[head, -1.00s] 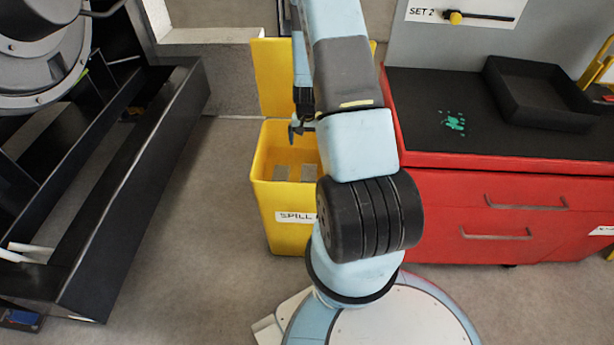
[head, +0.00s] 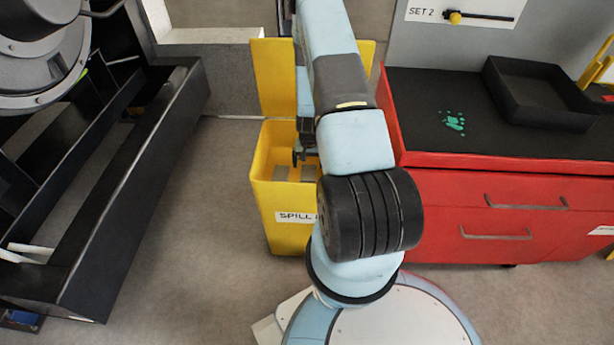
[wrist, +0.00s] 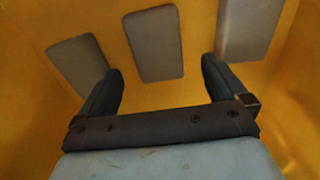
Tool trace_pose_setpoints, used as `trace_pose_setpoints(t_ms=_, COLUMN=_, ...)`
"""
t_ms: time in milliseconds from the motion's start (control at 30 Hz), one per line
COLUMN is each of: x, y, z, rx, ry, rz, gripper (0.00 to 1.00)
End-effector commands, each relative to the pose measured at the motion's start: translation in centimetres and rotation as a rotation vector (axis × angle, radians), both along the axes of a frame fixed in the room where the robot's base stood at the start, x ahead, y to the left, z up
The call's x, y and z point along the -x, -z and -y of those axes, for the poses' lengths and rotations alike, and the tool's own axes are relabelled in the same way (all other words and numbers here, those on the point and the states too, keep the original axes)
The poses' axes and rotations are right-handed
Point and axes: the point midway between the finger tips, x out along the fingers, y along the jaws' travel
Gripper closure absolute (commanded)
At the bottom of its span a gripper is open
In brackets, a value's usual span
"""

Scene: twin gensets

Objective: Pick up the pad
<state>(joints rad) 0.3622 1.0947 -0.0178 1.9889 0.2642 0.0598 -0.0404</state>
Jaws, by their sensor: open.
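Three grey pads lie inside the yellow spill bin (head: 268,205). In the wrist view they show as a left pad (wrist: 77,62), a middle pad (wrist: 154,43) and a right pad (wrist: 248,27), set apart on the yellow bin floor. My gripper (wrist: 160,75) is open and empty, with the middle pad showing beyond and between its fingers. In the head view my gripper (head: 302,155) is at the bin's mouth, pointing down. A grey pad (head: 281,173) shows just below it; my arm hides the bin's right part.
The bin's yellow lid (head: 273,80) stands open behind it. A red cabinet (head: 470,210) is close on the right, with a black tray (head: 540,95) and a green spill (head: 454,121) on top. A black frame (head: 130,190) stands left; floor between is clear.

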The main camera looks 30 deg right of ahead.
Motion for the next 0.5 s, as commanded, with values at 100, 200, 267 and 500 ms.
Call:
trace_pose_setpoints(t_ms=100, x=0.1, y=0.5, z=-0.1, rx=-0.001, ry=0.000, rz=-0.001, gripper=0.01)
trace_pose_setpoints(t_ms=200, x=0.4, y=1.5, z=-0.2, rx=-0.002, ry=0.000, rz=-0.002, gripper=0.01)
trace_pose_setpoints(t_ms=267, x=0.6, y=2.4, z=-0.3, rx=-0.002, ry=0.001, rz=-0.002, gripper=0.01)
trace_pose_setpoints(t_ms=500, x=0.8, y=4.9, z=-0.4, rx=-0.001, ry=0.000, rz=-0.001, gripper=0.01)
